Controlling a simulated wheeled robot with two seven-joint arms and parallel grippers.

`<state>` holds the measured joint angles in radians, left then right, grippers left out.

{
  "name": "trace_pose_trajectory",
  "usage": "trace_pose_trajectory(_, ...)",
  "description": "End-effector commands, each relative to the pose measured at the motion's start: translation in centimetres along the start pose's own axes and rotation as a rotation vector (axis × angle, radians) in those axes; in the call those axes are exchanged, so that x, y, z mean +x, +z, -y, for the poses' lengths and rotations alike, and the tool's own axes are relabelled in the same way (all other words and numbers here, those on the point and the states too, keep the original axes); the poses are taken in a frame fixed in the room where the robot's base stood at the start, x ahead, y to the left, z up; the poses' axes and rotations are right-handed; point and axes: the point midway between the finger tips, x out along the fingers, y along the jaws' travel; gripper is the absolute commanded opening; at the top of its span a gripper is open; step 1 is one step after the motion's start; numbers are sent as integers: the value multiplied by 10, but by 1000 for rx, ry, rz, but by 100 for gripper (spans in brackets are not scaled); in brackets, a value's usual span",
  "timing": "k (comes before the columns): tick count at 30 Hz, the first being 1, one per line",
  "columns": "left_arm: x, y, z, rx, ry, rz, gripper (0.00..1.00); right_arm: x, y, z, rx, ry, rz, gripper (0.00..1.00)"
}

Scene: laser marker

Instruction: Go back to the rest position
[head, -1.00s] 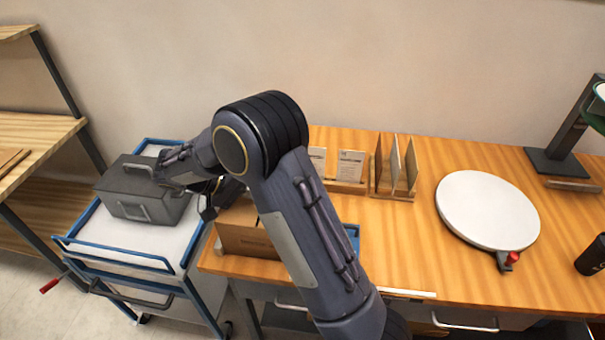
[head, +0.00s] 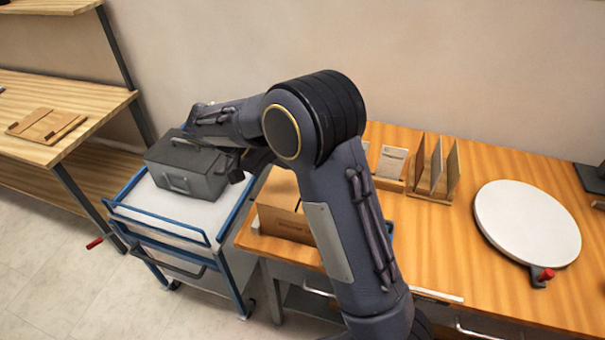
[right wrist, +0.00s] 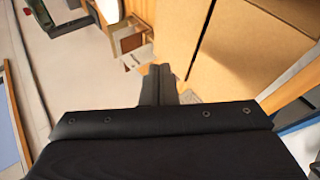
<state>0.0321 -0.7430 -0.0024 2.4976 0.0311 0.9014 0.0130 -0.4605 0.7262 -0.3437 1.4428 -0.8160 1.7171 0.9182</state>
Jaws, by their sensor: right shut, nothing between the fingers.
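My right arm rises from the bottom of the head view, bends at a large elbow and reaches left, over the grey toolbox (head: 190,173) on the blue-framed cart. Its right gripper (head: 238,176) is mostly hidden behind the forearm and shows only as dark parts between the toolbox and the cardboard box. In the right wrist view the right gripper (right wrist: 158,82) has its two fingers together with nothing between them. A cardboard surface (right wrist: 235,50) fills much of the right side there. My left gripper is in neither view.
The cart (head: 170,210) stands left of the wooden table (head: 445,245). A wooden shelf (head: 90,95) is at far left.

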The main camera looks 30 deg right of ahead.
Motion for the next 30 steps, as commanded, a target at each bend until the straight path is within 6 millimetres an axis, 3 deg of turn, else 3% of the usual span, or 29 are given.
trace_pose_trajectory(7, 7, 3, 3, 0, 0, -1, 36, -44, 0, 1, 1, -1, -1, 0)
trace_pose_trajectory(16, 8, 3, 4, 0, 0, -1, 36, -57, 0, -2, 0, -3, 2, 0)
trace_pose_trajectory(20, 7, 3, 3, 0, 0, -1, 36, -46, 3, -10, -31, -64, 28, 0)
trace_pose_trajectory(23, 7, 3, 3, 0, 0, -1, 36, -26, 14, -23, -99, -199, 71, 0)
trace_pose_trajectory(30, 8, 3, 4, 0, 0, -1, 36, 18, 79, -53, -264, -696, 87, 0)
